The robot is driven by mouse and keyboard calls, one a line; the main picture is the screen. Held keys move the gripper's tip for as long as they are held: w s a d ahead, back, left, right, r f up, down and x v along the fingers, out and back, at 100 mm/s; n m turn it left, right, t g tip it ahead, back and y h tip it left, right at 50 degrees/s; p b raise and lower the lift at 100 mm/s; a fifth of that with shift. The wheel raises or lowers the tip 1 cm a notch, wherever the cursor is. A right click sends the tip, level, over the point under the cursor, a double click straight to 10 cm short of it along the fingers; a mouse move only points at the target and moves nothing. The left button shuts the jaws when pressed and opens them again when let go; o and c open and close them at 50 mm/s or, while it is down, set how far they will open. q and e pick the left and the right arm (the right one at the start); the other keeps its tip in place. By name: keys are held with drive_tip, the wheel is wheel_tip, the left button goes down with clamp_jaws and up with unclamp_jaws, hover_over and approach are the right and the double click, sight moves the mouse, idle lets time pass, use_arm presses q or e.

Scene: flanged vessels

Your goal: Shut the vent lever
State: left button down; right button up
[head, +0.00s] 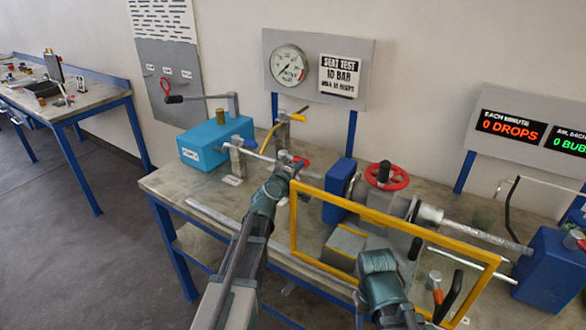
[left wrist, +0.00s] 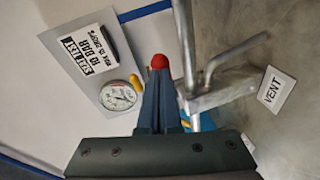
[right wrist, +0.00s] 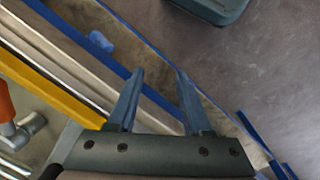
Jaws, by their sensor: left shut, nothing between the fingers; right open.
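The vent lever shows as a red tip (left wrist: 160,62) right at my left fingertips in the left wrist view; the fingers hide the rest of it. In the head view the red end (head: 303,161) is beside my left gripper (head: 292,166). My left gripper (left wrist: 162,85) is shut with nothing between its fingers; I cannot tell whether it touches the lever. A grey metal fitting (left wrist: 218,97) with pipes stands right of the fingers, near a white VENT card (left wrist: 274,88). My right gripper (right wrist: 158,95) is open and empty above the bench's front edge.
A blue pump box (head: 215,142) stands at the left. A gauge (head: 288,65) is on the back panel. The floor at left is clear.

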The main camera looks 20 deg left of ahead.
use_arm(q)
drive_tip(key=shift+w+d, duration=0.3)
idle(0.5)
